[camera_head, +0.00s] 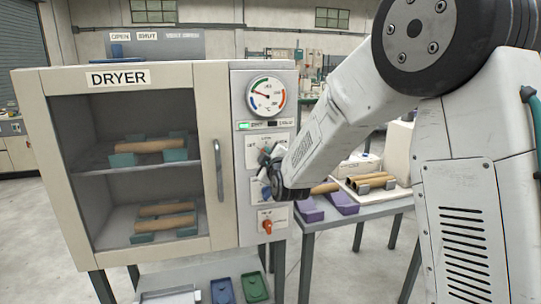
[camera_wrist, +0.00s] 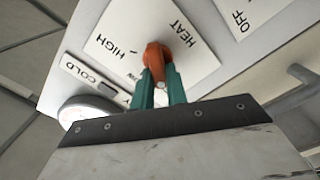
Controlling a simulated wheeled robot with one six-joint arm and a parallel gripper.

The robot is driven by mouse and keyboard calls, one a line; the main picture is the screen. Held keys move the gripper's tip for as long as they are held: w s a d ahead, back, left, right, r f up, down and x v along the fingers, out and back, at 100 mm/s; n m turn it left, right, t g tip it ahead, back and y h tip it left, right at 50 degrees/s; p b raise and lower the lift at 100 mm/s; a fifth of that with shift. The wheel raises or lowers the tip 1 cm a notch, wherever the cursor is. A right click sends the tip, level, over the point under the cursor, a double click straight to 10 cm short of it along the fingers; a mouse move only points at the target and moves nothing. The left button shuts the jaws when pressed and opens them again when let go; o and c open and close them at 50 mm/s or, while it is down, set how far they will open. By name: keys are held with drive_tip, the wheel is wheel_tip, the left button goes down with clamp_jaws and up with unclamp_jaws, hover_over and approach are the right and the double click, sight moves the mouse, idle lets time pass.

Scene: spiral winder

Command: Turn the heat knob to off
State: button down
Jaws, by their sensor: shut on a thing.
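The heat knob (camera_wrist: 156,56) is orange and sits on a white plate (camera_wrist: 110,22) lettered HEAT and HIGH, seen in the wrist view. My gripper (camera_wrist: 159,82) has its teal fingers closed on both sides of the knob. In the head view my gripper (camera_head: 267,157) is at the upper plate of the dryer's (camera_head: 28,130) control panel, below the round gauge (camera_head: 266,96). It covers most of the heat knob there. Which mark the knob points to is hard to tell.
A lower orange knob (camera_head: 267,227) is on the same panel. The dryer door is closed, with a vertical handle (camera_head: 218,170) left of the panel. A side table (camera_head: 330,222) with purple supports (camera_head: 342,202) and brown tubes (camera_head: 375,182) stands at right.

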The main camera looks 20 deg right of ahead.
drive_tip(key=shift+f+n, duration=0.1)
drive_tip(key=shift+n, duration=0.2)
idle(0.4)
drive_tip(key=c, duration=1.4)
unclamp_jaws()
drive_tip(key=s, duration=0.7)
drive_tip(key=shift+s, duration=0.4)
